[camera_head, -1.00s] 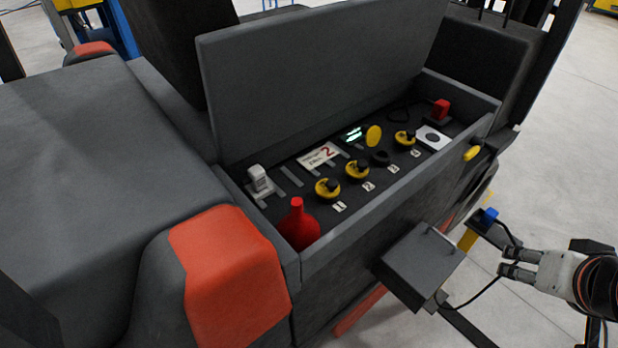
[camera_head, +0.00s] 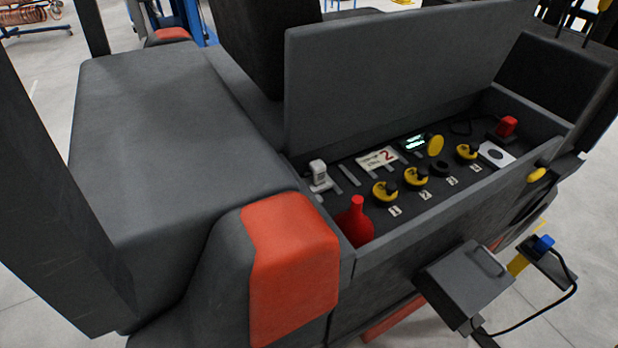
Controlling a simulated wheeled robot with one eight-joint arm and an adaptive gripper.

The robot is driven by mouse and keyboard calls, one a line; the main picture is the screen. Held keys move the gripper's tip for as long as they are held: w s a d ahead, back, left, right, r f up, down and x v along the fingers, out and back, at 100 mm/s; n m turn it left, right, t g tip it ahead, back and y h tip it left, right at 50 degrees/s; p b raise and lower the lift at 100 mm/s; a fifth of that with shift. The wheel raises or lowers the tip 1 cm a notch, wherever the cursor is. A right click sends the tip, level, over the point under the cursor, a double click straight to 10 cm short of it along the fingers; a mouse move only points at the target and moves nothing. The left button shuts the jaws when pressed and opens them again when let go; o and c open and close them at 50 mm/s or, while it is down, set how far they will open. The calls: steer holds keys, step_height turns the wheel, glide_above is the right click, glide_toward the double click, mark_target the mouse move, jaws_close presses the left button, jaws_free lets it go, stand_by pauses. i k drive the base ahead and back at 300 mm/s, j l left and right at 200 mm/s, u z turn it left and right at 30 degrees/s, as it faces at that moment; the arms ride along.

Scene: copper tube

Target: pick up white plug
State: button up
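The white plug (camera_head: 318,173) is a small white block-like piece. It stands upright at the near left end of the open dark box (camera_head: 440,232), close to the raised lid (camera_head: 385,90). Its lower part meets a grey fitting on the box floor; I cannot tell how they are joined. My gripper is out of view.
A red bottle-shaped piece (camera_head: 356,224) stands near the plug. A grey case (camera_head: 465,280) juts out in front. A dark slanted panel (camera_head: 45,190) fills the left edge.

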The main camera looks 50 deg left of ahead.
mark_target(317, 173)
steer(key=k+u, duration=0.1)
steer(key=u, duration=0.8)
steer(key=k+j+u, duration=0.1)
steer(key=u, duration=0.35)
steer(key=j+u, duration=0.15)
steer(key=u, duration=0.3)
steer(key=j+u, duration=0.1)
steer(key=u, duration=0.35)
steer(key=k+j, duration=0.05)
